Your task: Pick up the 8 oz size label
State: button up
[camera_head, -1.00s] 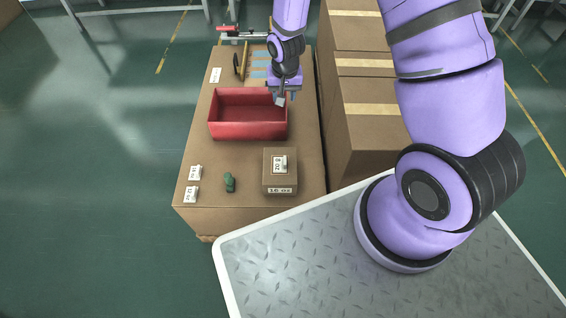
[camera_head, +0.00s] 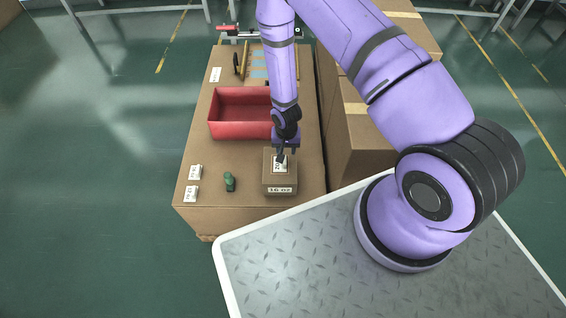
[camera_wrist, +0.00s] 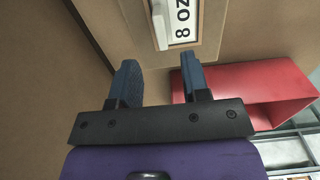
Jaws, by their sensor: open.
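The 8 oz size label (camera_wrist: 181,22) is a white plate with black print, at the top of the wrist view. It lies on top of a small brown box (camera_head: 281,181); in the head view the label (camera_head: 278,168) is partly covered by my gripper. My gripper (camera_wrist: 160,66) is open and empty, with its two dark blue fingers apart. The label lies just beyond the fingertips in the wrist view. In the head view my gripper (camera_head: 281,156) is over the far part of the box. I cannot tell the exact height above the label.
A 16 oz label (camera_head: 280,190) is on the small box's front face. A red bin (camera_head: 240,130) stands behind it. Two white labels (camera_head: 195,172) (camera_head: 191,194) and a green object (camera_head: 230,182) lie to the left. Tall cartons (camera_head: 365,155) stand at the right.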

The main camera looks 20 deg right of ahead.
jog(key=shift+s+a+f, duration=0.1)
jog(key=shift+f, duration=1.5)
jog(key=shift+s+a+f, duration=0.1)
jog(key=shift+f, duration=1.45)
grip_shut()
